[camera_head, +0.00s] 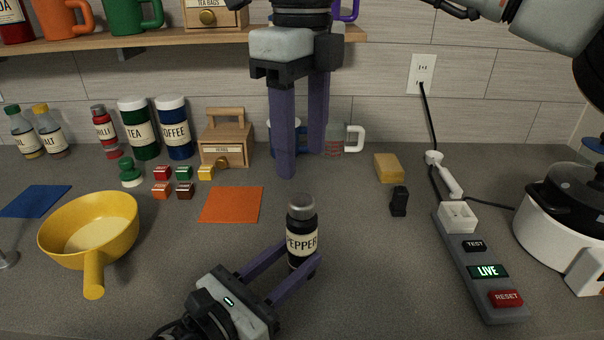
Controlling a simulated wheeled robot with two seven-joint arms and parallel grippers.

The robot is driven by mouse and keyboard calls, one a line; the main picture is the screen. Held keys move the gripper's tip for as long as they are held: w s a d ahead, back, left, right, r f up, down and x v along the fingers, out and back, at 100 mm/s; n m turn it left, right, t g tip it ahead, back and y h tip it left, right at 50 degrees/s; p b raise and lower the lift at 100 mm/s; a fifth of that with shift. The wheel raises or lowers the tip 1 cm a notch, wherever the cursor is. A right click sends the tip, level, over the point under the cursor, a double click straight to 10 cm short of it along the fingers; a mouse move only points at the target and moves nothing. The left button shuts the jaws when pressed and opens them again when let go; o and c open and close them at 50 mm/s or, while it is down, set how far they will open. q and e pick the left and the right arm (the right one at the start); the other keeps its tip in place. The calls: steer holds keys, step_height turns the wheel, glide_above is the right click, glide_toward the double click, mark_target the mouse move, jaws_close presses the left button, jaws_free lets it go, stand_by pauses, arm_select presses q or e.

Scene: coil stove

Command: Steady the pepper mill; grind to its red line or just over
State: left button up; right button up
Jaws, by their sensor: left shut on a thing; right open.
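The pepper mill (301,243) stands upright on the grey counter, with a black body, a cream PEPPER label and a grey rounded top. My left gripper (304,266) is shut on its lower body, one finger on each side. My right gripper (302,165) hangs pointing down above and behind the mill, with its two purple fingers apart and nothing between them. It is clear of the mill's top. I cannot make out a red line on the mill in this view.
A yellow pan (90,232) stands at the left and an orange mat (231,204) lies left of the mill. A small black object (399,201), a yellow sponge (388,167) and a power strip (480,265) are to the right. A shelf (180,42) runs along the upper left.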

step_height(320, 180, up, 4)
steer(key=shift+f, duration=0.1)
stand_by(0.9)
arm_select(q)
steer(key=o, duration=1.2)
steer(key=v, duration=1.2)
